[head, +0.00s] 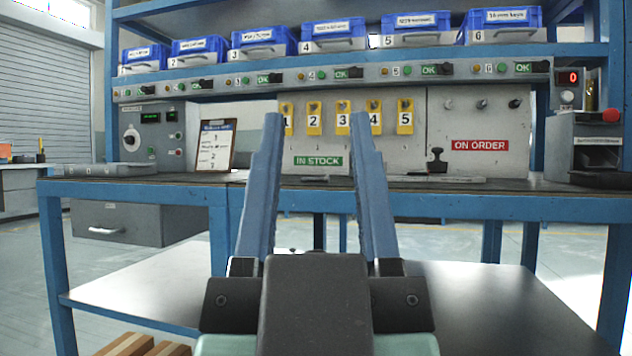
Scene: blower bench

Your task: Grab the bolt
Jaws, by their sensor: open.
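My gripper (315,122) is in the middle of the head view, its two long blue fingers wide apart and pointing toward the bench (480,206). Nothing is between the fingers except the view of the back panel behind them. I cannot make out a bolt for certain. Small dark knob-like or peg-like ends (481,104) stick out of the panel above the red ON ORDER label (480,145), too small to identify. My fingers hide parts of the panel and bench top.
Several numbered blue bins (417,24) line the upper shelf. Numbered yellow tags (405,117) hang above the green IN STOCK label (318,161). A clipboard (215,146), a black stamp-like object (437,161) and a grey box with a red button (585,145) stand on the bench.

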